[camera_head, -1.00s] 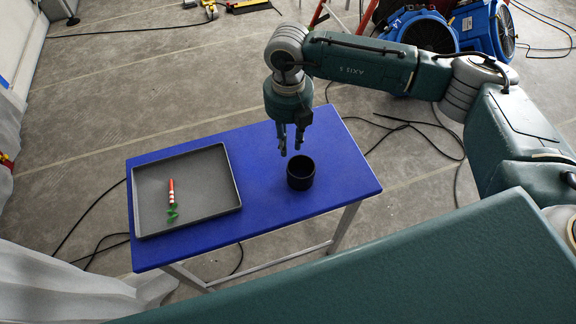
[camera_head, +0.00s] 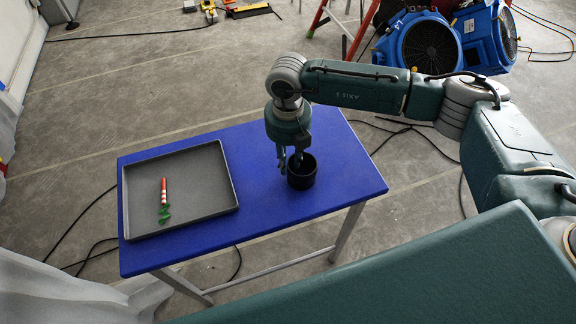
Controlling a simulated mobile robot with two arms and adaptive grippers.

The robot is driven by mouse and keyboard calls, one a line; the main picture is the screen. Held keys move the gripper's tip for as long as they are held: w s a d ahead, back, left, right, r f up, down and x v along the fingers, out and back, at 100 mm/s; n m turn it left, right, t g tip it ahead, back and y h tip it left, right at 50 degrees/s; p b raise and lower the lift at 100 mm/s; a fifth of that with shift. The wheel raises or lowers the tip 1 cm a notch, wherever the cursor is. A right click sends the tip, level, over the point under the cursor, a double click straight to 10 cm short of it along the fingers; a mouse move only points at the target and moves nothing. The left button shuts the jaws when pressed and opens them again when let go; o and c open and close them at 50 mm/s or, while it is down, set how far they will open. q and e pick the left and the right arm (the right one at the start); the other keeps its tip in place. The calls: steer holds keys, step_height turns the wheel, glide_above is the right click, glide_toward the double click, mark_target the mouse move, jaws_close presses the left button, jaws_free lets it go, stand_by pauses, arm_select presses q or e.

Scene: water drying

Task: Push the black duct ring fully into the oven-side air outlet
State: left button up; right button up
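The black duct ring (camera_head: 302,175) stands upright on the right half of the blue table (camera_head: 345,185). My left gripper is out of view. I see no oven or air outlet in this view.
A grey tray (camera_head: 228,200) lies on the table's left half, holding a red, white and green item (camera_head: 164,200). Blue blowers (camera_head: 425,42), a red ladder (camera_head: 361,30) and black cables (camera_head: 80,222) are on the concrete floor. Plastic sheeting hangs at lower left.

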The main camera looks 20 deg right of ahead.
jaws_close()
step_height(320, 180, up, 6)
steer(key=p, duration=0.3)
steer(key=shift+r+p, duration=0.2)
steer(key=shift+p, duration=0.15)
steer(key=shift+f, duration=0.15)
